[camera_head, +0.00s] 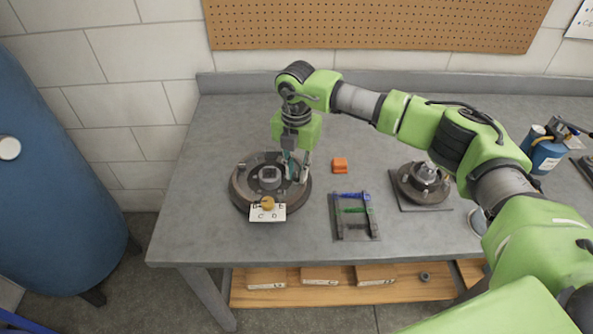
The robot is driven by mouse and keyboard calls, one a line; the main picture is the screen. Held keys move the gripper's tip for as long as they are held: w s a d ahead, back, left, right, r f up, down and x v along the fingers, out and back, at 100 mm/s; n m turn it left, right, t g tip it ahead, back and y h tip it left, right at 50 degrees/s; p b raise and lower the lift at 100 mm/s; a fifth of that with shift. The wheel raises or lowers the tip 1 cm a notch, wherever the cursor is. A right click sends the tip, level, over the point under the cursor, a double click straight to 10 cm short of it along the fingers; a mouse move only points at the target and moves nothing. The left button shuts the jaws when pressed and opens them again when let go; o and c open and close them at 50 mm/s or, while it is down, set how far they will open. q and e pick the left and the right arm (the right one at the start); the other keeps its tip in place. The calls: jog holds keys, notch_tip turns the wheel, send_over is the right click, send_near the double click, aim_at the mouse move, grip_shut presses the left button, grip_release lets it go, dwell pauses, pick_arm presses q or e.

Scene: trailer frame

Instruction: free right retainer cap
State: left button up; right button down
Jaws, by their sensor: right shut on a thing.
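A round dark brake assembly (240,190) lies on the bench at the left, with a raised grey hub (269,178) at its middle. My right gripper (297,172) points down over the right part of this assembly. It is shut on a thin teal thing (287,160), whose lower end is near the assembly's face. The fingers hide the contact, and I cannot make out a retainer cap clearly there. A white lettered tag (267,213) with a round tan piece (267,202) sits at the assembly's front edge. My left gripper is not in view.
A small orange block (340,165) lies right of the assembly. A dark rack (338,223) holds a blue tool (350,196) and a green tool (352,210). A second hub (424,181) sits on a plate further right. A blue torch canister (546,155) stands at the far right.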

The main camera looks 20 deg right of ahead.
jog(key=n+b, duration=0.3)
jog(key=n, duration=0.1)
jog(key=shift+f, duration=0.15)
jog(key=n+b, duration=0.3)
jog(key=n, duration=0.2)
jog(key=shift+d+n, duration=0.1)
jog(key=shift+n, duration=0.3)
jog(key=n+b, duration=0.2)
jog(key=n, duration=0.2)
jog(key=shift+r+n+b, duration=0.2)
jog(key=shift+n+b, duration=0.45)
jog(key=shift+n, duration=1.05)
jog(key=c, duration=1.9)
grip_release()
